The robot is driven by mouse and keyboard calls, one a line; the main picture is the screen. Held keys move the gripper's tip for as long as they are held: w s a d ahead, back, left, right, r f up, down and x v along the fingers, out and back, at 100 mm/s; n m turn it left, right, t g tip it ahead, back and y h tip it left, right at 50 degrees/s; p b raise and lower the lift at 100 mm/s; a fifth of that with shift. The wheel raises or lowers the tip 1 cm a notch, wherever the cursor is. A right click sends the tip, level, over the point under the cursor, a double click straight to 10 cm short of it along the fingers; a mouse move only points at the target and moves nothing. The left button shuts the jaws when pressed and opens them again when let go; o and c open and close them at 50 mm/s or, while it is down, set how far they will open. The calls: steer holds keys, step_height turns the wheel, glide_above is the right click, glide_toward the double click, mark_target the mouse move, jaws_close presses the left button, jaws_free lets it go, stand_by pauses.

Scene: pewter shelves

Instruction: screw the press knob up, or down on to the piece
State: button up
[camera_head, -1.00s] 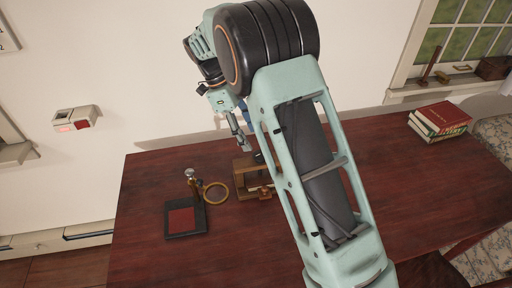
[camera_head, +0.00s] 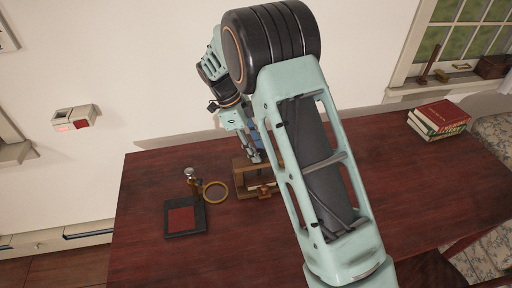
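The small wooden press (camera_head: 240,181) stands on the dark red table, left of my forearm. It looks like an open frame with a pale piece low inside it and a small brown block (camera_head: 265,190) at its front. My gripper (camera_head: 255,157) points down at the top of the press, with its fingertips at or just above the top bar. The press knob is hidden behind the fingers, and I cannot tell whether they touch it. The fingers are too small and overlapped to show whether they are open. My arm covers the area right of the press.
Left of the press are a brass-coloured ring (camera_head: 226,190), a short post with a silvery top (camera_head: 190,173) and a dark square base with a red pad (camera_head: 181,218). Books (camera_head: 440,119) are stacked at the far right. The table's front left is clear.

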steer(key=c, duration=0.4)
